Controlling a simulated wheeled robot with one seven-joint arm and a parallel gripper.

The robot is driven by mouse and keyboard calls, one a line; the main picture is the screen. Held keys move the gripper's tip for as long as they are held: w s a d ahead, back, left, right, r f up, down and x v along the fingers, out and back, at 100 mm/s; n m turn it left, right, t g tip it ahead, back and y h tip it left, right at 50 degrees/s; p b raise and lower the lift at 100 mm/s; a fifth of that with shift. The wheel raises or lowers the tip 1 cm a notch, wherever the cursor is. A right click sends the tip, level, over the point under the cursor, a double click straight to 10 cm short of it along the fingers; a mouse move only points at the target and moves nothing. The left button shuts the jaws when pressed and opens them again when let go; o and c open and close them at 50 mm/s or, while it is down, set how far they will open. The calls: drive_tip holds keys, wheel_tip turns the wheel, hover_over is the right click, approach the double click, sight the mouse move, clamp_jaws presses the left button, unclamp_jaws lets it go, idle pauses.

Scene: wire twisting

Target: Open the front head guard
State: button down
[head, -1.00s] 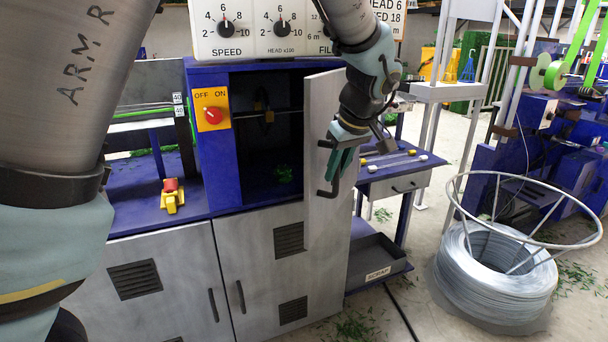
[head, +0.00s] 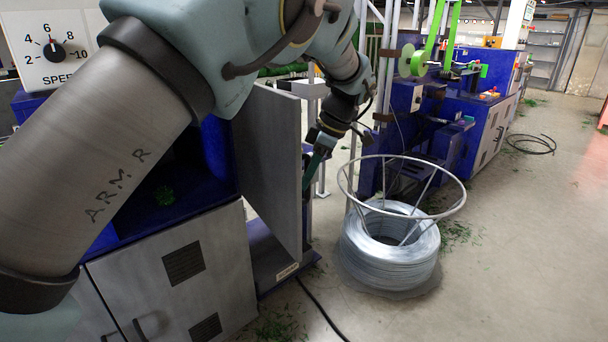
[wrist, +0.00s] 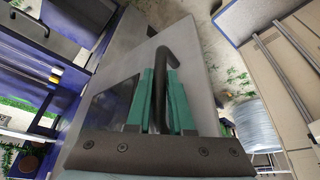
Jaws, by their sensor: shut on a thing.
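The front head guard (head: 274,165) is a flat grey panel standing out from the machine, with the dark blue compartment (head: 165,180) behind it uncovered. My gripper (head: 313,172) is at the guard's far right side in the head view, partly hidden by its edge. In the wrist view, the guard's grey face (wrist: 135,62) fills the middle. Its black bent handle (wrist: 172,48) runs down between the two green fingers of my gripper (wrist: 163,78), which are shut on it. The handle is hidden in the head view.
A wire coil (head: 388,252) under a round metal frame (head: 405,205) stands on the floor right of the guard. Green machinery (head: 415,62) is behind it. A black cable (head: 322,308) crosses the floor. The floor at right is mostly clear.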

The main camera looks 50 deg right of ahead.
drive_tip(key=shift+d, duration=0.35)
drive_tip(key=c, duration=0.8)
unclamp_jaws()
drive_tip(key=shift+r, duration=0.1)
drive_tip(key=b+v, duration=0.1)
drive_tip(key=v, duration=0.9)
drive_tip(key=shift+r, duration=0.3)
drive_tip(key=shift+d, duration=0.1)
